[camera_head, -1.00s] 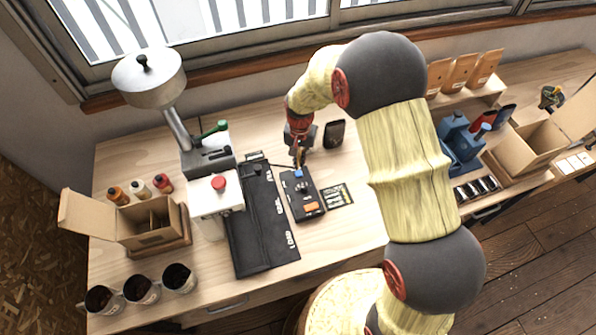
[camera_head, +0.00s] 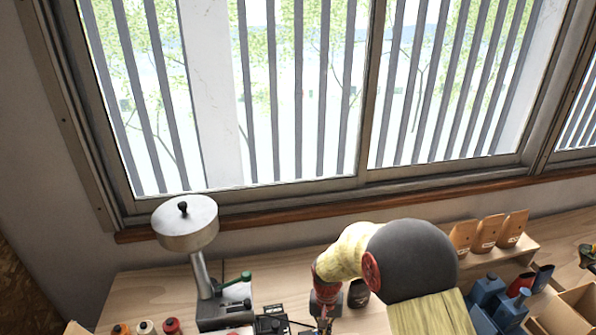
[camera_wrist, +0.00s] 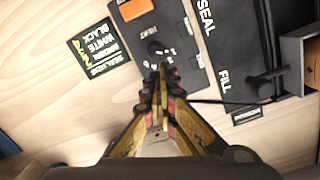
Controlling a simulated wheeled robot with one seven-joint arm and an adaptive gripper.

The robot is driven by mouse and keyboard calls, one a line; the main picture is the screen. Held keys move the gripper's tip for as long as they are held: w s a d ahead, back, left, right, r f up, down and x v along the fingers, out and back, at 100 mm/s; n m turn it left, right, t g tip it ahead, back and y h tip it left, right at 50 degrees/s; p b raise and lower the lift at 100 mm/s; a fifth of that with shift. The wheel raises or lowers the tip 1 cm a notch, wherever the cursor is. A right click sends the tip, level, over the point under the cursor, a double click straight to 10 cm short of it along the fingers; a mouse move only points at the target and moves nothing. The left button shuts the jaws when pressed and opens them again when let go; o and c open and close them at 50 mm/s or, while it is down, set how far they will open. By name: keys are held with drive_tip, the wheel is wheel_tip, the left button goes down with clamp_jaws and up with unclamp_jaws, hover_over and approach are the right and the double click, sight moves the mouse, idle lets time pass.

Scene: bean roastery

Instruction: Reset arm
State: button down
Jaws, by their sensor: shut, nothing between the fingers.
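My gripper (camera_wrist: 158,95) is shut and empty in the wrist view. Its fingertips meet over the black control box (camera_wrist: 165,45), near the knob marked HEAT. I cannot tell whether the tips touch the box. In the head view my gripper (camera_head: 324,318) shows only at the bottom edge, where the frame cuts it off. My arm comes in from the lower right, with its dark rounded joint in front of the bench.
The hopper machine (camera_head: 188,225) stands left of my arm. A dark cup (camera_head: 359,294) stands close behind my wrist. Brown pouches (camera_head: 487,233) and a blue device (camera_head: 488,290) are at right.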

drive_tip(key=s+d+r+n+t+b, duration=0.1)
drive_tip(key=s+d+r+t+b, duration=0.2)
drive_tip(key=s+r, duration=0.8)
drive_tip(key=s+d+r+n+t+b, duration=0.1)
drive_tip(key=s+d+r+t+b, duration=0.2)
drive_tip(key=s+d+r+b, duration=0.4)
drive_tip(key=s+r+b, duration=0.1)
drive_tip(key=s+r, duration=0.4)
drive_tip(key=shift+s+d+r+t, duration=0.2)
drive_tip(key=shift+s+r+t, duration=0.1)
drive_tip(key=shift+s, duration=0.1)
